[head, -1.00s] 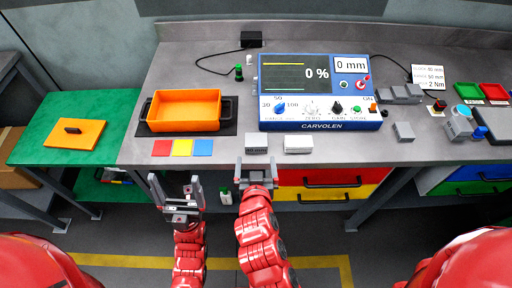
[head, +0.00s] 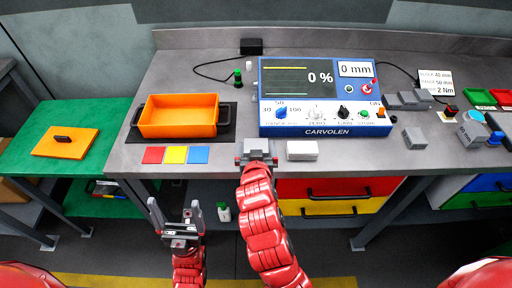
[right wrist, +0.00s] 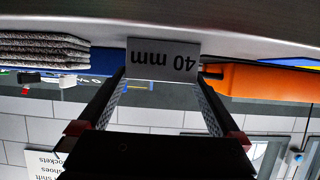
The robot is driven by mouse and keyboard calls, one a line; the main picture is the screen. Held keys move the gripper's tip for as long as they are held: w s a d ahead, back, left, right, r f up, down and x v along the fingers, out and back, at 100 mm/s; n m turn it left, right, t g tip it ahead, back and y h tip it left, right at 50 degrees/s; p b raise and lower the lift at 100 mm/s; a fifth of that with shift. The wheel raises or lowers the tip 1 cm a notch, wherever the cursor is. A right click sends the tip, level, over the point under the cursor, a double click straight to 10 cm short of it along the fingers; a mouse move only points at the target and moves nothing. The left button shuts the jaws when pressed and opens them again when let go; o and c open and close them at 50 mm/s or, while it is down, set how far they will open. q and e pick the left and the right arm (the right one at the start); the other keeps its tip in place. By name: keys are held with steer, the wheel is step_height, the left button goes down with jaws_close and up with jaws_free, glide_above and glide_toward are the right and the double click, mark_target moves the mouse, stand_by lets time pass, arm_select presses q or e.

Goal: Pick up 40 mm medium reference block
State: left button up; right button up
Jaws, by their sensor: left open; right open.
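The 40 mm block (head: 257,145) is a small grey block near the front edge of the bench. In the right wrist view its label face (right wrist: 163,60) reads "40 mm" upside down. My right gripper (head: 257,158) is open at the block's front side. In the right wrist view the right gripper's fingertips (right wrist: 163,76) lie at the block's left and right edges; I cannot tell whether they touch it. My left gripper (head: 184,212) is open and empty, low in front of the bench.
The blue CARVOLEN instrument (head: 318,132) stands behind. An orange tray (head: 178,115) is at left, with red, yellow and blue squares (head: 175,155) before it. A grey block (head: 415,138) lies further right.

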steer(key=shift+x, duration=0.8)
steer(key=shift+c, duration=0.3)
jaws_close()
